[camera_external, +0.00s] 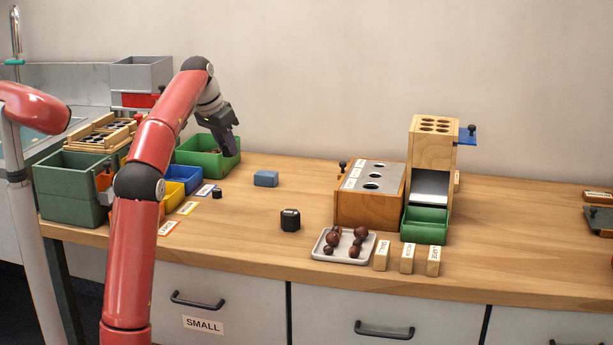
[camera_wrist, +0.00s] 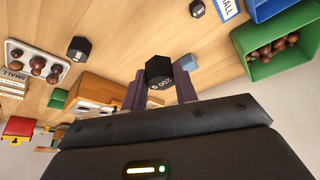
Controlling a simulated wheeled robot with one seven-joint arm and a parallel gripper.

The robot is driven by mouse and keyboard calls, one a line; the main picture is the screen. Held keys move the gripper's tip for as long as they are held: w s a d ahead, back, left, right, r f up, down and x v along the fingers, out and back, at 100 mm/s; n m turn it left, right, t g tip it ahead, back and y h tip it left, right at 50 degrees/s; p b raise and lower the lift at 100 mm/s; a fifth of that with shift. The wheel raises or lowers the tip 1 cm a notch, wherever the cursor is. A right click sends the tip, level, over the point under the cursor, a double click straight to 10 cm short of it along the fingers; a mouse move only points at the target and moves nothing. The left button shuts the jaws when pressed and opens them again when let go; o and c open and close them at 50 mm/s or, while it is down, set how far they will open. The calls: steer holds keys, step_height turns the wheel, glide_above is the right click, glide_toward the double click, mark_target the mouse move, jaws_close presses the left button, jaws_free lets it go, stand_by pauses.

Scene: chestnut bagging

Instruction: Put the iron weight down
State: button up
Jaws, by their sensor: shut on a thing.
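In the wrist view a black six-sided iron weight (camera_wrist: 159,71) with pale markings, perhaps "200", sits between the tips of my gripper (camera_wrist: 161,88). My gripper is shut on it. In the external view my gripper (camera_external: 231,147) hangs over the back left of the table, in front of or above a green bin (camera_external: 194,161); the held weight is not clearly visible there. A larger black weight (camera_external: 290,220) stands on the bare tabletop (camera_external: 255,240). A small black weight (camera_external: 217,193) stands near the label cards.
A white tray (camera_external: 316,252) of chestnuts, an orange-brown block with holes (camera_external: 365,208) and a wooden tower (camera_external: 431,152) stand at the middle right. A blue block (camera_external: 266,178) lies near the back. Bins crowd the left. The table between the cards and larger weight is clear.

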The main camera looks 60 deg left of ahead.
steer(key=b, duration=0.1)
glide_above(260, 202)
steer(key=s, duration=0.2)
step_height(260, 202, down, 6)
steer(key=f, duration=0.1)
steer(key=f+b, duration=0.2)
steer(key=shift+w+d+f, duration=0.25)
steer(key=shift+w+f, duration=0.05)
steer(key=shift+w, duration=0.05)
steer(key=shift+f+b, duration=1.1)
steer(key=shift+f, duration=1.15)
steer(key=shift+f, duration=0.1)
steer(key=o, duration=1.1)
steer(key=shift+f, duration=0.1)
steer(key=p+v, duration=0.3)
steer(key=v, duration=0.9)
steer(key=shift+p, duration=0.35)
